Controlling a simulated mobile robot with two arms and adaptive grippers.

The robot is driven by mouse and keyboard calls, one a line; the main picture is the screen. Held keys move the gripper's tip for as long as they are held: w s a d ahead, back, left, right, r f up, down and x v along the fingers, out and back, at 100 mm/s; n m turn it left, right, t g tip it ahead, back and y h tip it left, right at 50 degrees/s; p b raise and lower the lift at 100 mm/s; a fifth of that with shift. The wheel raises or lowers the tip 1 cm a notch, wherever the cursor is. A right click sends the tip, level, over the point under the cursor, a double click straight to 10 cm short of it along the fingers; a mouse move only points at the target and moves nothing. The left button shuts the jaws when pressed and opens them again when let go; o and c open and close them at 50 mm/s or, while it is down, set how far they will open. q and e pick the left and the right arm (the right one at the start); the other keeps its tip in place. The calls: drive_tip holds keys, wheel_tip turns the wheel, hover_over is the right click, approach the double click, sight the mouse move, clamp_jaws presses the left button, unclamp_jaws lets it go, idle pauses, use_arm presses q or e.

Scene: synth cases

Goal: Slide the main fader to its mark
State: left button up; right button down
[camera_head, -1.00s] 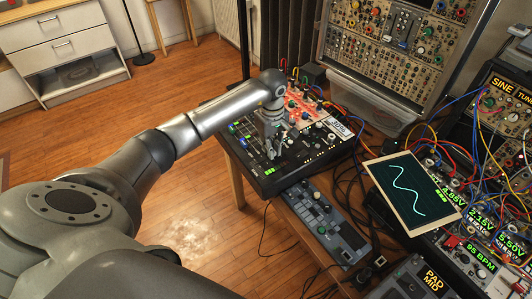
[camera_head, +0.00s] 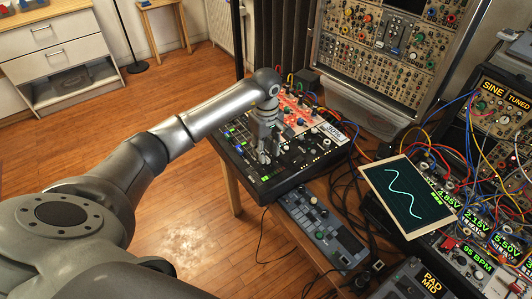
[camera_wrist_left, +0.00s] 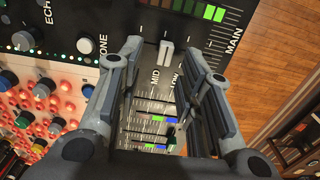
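The black mixing console (camera_head: 232,152) lies on the table in the head view. My left gripper (camera_head: 266,158) points down at its panel, near the front part. In the left wrist view, a pale fader cap (camera_wrist_left: 166,54) stands between the two separated fingers of my left gripper (camera_wrist_left: 162,50). I see a gap on both sides of the cap. The word MAIN (camera_wrist_left: 234,41) is printed past the green level meter (camera_wrist_left: 190,8), right of the cap. I cannot tell which tick is the mark. My right gripper is not in view.
Several knobs (camera_wrist_left: 86,44) stand left of the fingers. More sliders (camera_wrist_left: 150,132) lie between the finger bases. A grey-blue controller (camera_head: 322,232) sits in front of the console. A tilted waveform screen (camera_head: 408,196), cables and modular racks (camera_head: 385,40) crowd the right.

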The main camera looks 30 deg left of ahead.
use_arm(q)
wheel_tip(320, 180, up, 10)
idle(0.3)
drive_tip(key=shift+f, duration=0.15)
